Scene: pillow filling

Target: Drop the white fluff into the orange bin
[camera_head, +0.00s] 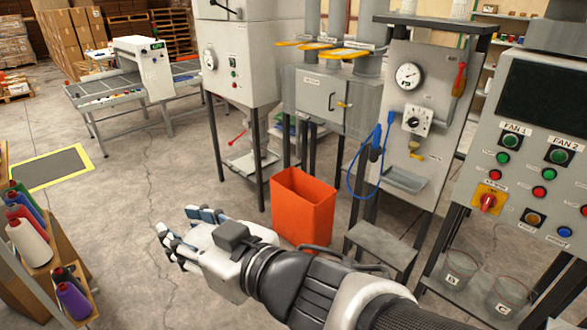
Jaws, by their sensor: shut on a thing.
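The orange bin (302,212) stands upright on the floor near the middle of the view, with its open top facing up. My gripper (178,232) is to the left of the bin and in front of it, pointing left, with its fingertips apart from the bin. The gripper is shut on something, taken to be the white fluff. The fingers and hand hide it, and I cannot make out its shape. My forearm passes in front of the bin's lower part. The inside bottom of the bin is hidden.
A grey machine with a gauge (409,75) and a blue hose stands right of the bin, beside a grey step (381,250). A control panel (524,150) is at the right. A rack of thread spools (40,245) is at the left. Open floor lies between.

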